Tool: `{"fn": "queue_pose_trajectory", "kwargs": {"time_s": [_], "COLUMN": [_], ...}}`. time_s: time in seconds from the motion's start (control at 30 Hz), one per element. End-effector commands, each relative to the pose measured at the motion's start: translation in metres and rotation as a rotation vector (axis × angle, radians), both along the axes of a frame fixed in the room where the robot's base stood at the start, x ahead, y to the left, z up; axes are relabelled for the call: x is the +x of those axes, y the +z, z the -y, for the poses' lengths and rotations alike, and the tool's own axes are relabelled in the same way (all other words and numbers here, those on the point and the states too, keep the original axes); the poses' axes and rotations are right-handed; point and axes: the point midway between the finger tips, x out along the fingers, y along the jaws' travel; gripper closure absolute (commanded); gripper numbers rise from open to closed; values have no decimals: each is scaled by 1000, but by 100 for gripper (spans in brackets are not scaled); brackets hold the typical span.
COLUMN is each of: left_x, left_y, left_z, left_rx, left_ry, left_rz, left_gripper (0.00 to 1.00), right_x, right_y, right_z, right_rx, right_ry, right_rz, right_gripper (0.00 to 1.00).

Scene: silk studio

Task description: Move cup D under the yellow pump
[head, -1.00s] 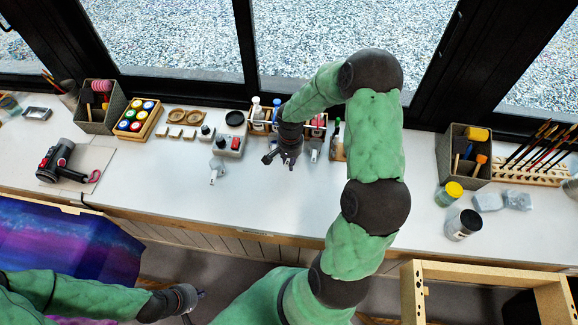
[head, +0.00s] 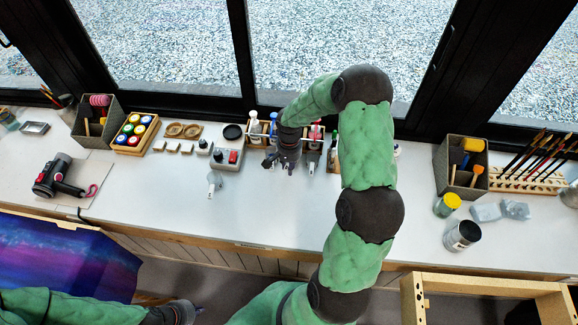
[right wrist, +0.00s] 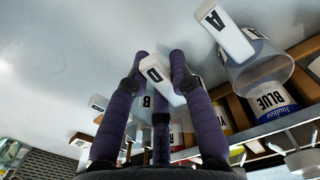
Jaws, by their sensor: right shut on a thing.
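Cup D (right wrist: 157,76), with a white tab marked D, sits between the fingers of my right gripper (right wrist: 158,68) in the right wrist view. In the head view my right gripper (head: 283,163) is shut just in front of the pump rack (head: 262,140) and hides the cup. The rack holds several pump bottles; my right arm covers part of it, and I cannot tell which bottle is the yellow pump. My left gripper (head: 188,310) is low at the left, its fingers too small to read.
A cup marked A (right wrist: 255,65) stands close to the right of cup D, by a bottle marked BLUE (right wrist: 268,100). Another small cup (head: 214,180) stands left on the white counter (head: 255,215), whose front is clear.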

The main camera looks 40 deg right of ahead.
Motion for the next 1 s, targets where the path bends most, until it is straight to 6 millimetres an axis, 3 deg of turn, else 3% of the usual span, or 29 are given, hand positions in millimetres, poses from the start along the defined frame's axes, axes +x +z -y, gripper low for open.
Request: {"fn": "queue_pose_trajectory", "kwargs": {"time_s": [0.73,0.77,0.83,1.0], "left_x": [0,0,0,0], "left_y": [-11,-11,-10,-10], "left_z": [0,0,0,0], "left_rx": [0,0,0,0], "left_ry": [0,0,0,0], "left_rz": [0,0,0,0], "left_gripper": [100,100,100,100], "right_x": [0,0,0,0], "right_y": [-12,-12,-11,-11], "right_z": [0,0,0,0], "right_rx": [0,0,0,0], "right_ry": [0,0,0,0], "right_rz": [0,0,0,0], "right_gripper": [100,69,50,50]}}
